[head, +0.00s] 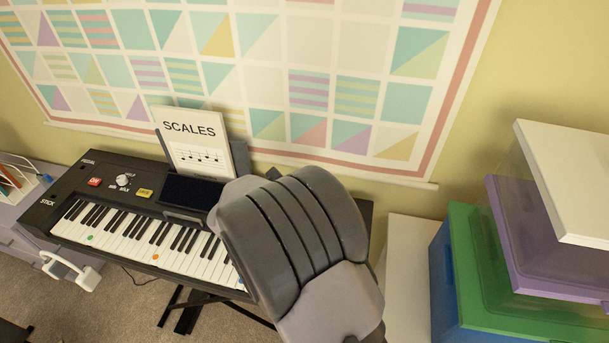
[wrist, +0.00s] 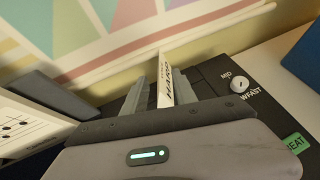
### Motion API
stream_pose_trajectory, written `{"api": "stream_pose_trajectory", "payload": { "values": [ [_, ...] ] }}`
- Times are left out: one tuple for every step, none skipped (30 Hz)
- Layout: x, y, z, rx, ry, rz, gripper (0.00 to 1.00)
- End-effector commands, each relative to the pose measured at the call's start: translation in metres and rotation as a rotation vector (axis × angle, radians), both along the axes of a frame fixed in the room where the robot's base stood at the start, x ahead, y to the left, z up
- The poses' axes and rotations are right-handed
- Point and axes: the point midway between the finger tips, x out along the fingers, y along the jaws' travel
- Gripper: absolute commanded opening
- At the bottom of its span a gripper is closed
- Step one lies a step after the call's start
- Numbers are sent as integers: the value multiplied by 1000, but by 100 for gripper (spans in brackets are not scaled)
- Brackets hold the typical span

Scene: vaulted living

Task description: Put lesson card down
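A white card with dark lettering (wrist: 165,80) stands between the two fingers of my gripper (wrist: 160,90) in the wrist view. I see it obliquely, and its lettering is too small to read surely. It lies close to the right finger, and a narrow gap seems to show toward the left finger. I cannot tell whether the fingers press on it or whether its lower edge rests on anything. In the head view my arm covers the gripper and this card. A white card headed SCALES (head: 196,145) stands upright on the keyboard's rest.
The black keyboard (head: 150,205) stands against the wall, its right part hidden behind my arm. The wrist view shows a knob (wrist: 239,85) and a green button (wrist: 295,143) on the right. Stacked plastic boxes (head: 500,240) stand at the right. A patterned poster (head: 310,90) hangs behind.

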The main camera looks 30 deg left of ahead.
Motion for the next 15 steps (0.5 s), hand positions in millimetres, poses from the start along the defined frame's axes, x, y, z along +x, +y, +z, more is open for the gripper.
{"api": "stream_pose_trajectory", "payload": {
  "values": [
    [-8, 0, 7, 0, 0, 1, 34],
    [-12, 0, 9, 0, 0, 2, 34],
    [-17, 0, 11, 0, 0, 1, 34],
    [-19, 0, 12, -1, 0, 0, 34],
    [-21, -1, 12, -1, 0, 0, 34],
    [-22, -1, 13, -1, 0, 0, 34],
    [-23, -1, 13, -1, 0, 0, 34],
    [-23, -1, 13, 0, 0, 0, 34],
    [-23, -2, 13, 3, 1, -5, 34],
    [-20, -6, 16, 12, 3, -21, 34],
    [-16, -14, 20, 31, 11, -51, 34],
    [-8, -31, 30, 74, 25, -116, 34],
    [0, -50, 41, 121, 39, -185, 34],
    [7, -74, 53, 178, 55, -272, 34],
    [16, -112, 71, 277, 80, -414, 34]
  ]
}}
